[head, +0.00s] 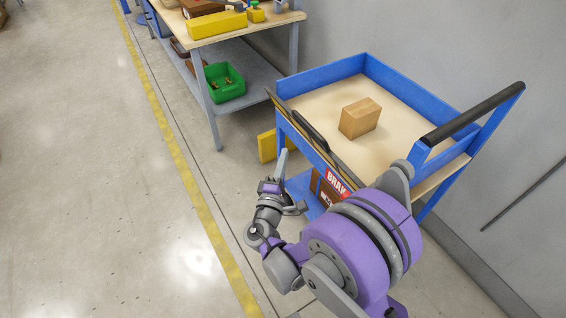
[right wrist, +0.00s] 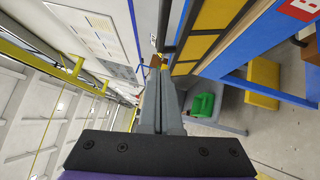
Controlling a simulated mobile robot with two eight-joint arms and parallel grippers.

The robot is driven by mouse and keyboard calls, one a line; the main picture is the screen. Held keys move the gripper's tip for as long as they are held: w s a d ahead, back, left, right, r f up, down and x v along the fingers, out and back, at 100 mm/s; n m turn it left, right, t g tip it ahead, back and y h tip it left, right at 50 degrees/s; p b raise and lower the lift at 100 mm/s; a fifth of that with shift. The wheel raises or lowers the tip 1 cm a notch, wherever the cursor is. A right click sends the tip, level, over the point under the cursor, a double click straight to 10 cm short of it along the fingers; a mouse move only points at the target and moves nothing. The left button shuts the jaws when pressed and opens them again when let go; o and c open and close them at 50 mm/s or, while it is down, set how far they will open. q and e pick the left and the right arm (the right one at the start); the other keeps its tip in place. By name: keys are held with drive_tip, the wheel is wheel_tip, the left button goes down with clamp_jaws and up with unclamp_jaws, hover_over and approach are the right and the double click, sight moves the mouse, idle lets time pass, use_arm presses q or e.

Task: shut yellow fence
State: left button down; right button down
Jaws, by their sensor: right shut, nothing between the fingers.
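The yellow fence (right wrist: 205,28) shows in the right wrist view as yellow panels in a black frame, close to the right of my fingertips. In the head view the fence (head: 303,128) runs along the left side of the blue cart's tray, seen nearly edge-on. A dark bar lies along it. My right gripper (head: 283,163) is on the outer side of the fence, low beside the cart. Its fingers are shut and empty in the right wrist view (right wrist: 160,95). I cannot tell whether they touch the fence. My left gripper is out of view.
The blue cart (head: 413,95) carries a wooden block (head: 360,117) and has a black handle (head: 474,112). A yellow piece (head: 267,146) shows beside the cart. A workbench (head: 255,25) with a green bin (head: 222,83) stands behind. The floor at left is clear.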

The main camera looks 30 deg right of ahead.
sight(308, 126)
drive_tip(key=w+d+r, duration=0.1)
drive_tip(key=w+d, duration=0.3)
drive_tip(key=d, duration=0.3)
drive_tip(key=shift+w+d+r, duration=0.25)
drive_tip(key=shift+w+r, duration=0.05)
drive_tip(key=d+r+m+p, duration=0.1)
drive_tip(key=d+r+g+p, duration=0.1)
drive_tip(key=p, duration=0.1)
drive_tip(key=shift+d+r+m+y, duration=0.2)
drive_tip(key=shift+d+m+y, duration=0.2)
drive_tip(key=shift+w+d+r+m+g+y+p, duration=0.1)
drive_tip(key=shift+d+m+g+y+p, duration=0.15)
drive_tip(key=shift+d+p, duration=0.35)
drive_tip(key=shift+w+d+r+m+g+y+p, duration=0.15)
drive_tip(key=shift+d+g+p, duration=0.1)
drive_tip(key=shift+d, duration=0.6)
drive_tip(key=shift+f, duration=0.1)
drive_tip(key=shift+a, duration=0.15)
